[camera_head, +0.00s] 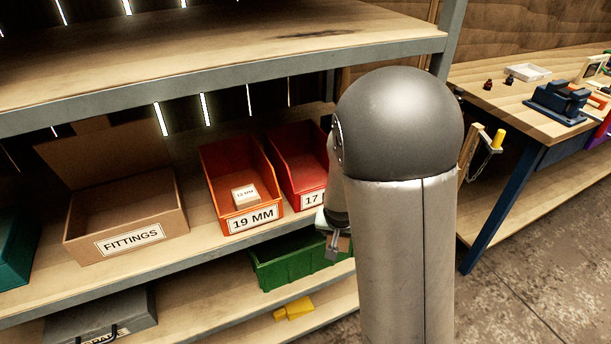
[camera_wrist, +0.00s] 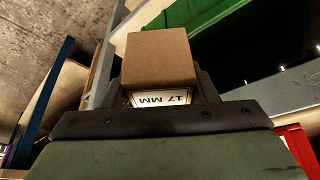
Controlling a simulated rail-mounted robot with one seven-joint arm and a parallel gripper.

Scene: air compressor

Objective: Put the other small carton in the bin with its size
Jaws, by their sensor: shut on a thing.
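My gripper (camera_head: 334,246) is shut on a small brown carton (camera_wrist: 160,62) whose white label reads 17 MM in the wrist view. In the head view my gripper hangs in front of the shelf edge, below the red bin (camera_head: 300,157), partly hidden by my arm. The red bin's label starts with 17; the rest is hidden by my arm. The orange bin (camera_head: 243,183) is labelled 19 MM and stands left of the red one. Another small carton (camera_head: 244,196) lies inside it; its label is too small to read surely. The part of the red bin that shows looks empty.
An open cardboard box (camera_head: 128,238) labelled FITTINGS stands left of the bins. A green bin (camera_head: 290,262) and a yellow thing (camera_head: 294,309) are on the shelf below. The upper shelf (camera_head: 220,62) overhangs the bins. A workbench (camera_head: 540,90) stands at right.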

